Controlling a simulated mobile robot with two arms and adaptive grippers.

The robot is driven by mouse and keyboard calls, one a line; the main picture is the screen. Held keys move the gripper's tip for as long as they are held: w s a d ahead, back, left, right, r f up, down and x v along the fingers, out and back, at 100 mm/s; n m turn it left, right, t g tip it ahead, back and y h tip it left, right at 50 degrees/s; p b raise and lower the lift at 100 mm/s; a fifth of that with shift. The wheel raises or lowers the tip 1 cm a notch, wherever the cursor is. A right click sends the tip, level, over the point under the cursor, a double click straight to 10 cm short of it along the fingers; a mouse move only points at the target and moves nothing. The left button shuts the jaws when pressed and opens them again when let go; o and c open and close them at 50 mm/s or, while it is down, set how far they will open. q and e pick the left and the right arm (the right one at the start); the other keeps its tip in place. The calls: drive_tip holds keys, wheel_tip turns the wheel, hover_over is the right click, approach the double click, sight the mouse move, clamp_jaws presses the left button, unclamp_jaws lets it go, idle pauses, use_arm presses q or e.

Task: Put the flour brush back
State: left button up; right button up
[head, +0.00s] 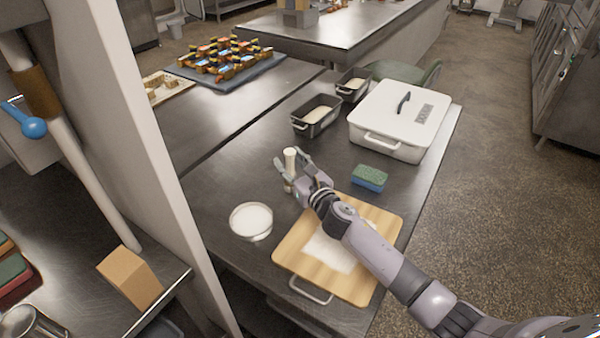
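An upright thing with a pale, round-topped handle (290,158), which looks like the flour brush, stands over the steel counter beyond the cutting board. Its lower end is partly hidden by my gripper, so I cannot tell what it rests on. My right gripper (290,163) reaches in from the lower right, with one finger on each side of the handle. The fingers look spread wider than the handle, with gaps beside it. My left gripper is not in view.
A wooden board (291,250) with a white, floury patch lies under my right arm. Nearby are a white bowl (251,222), a green-blue sponge (370,178), loaf tins (317,115) and a lidded white box (400,118). A pale post (130,130) rises at left.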

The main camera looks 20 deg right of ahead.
drive_tip(key=s, duration=0.3)
drive_tip(key=s+d, duration=0.1)
drive_tip(key=s, duration=0.3)
drive_tip(key=s+d+b, duration=0.1)
drive_tip(key=s, duration=0.3)
drive_tip(key=shift+s+d, duration=0.15)
drive_tip(key=shift+s, duration=0.1)
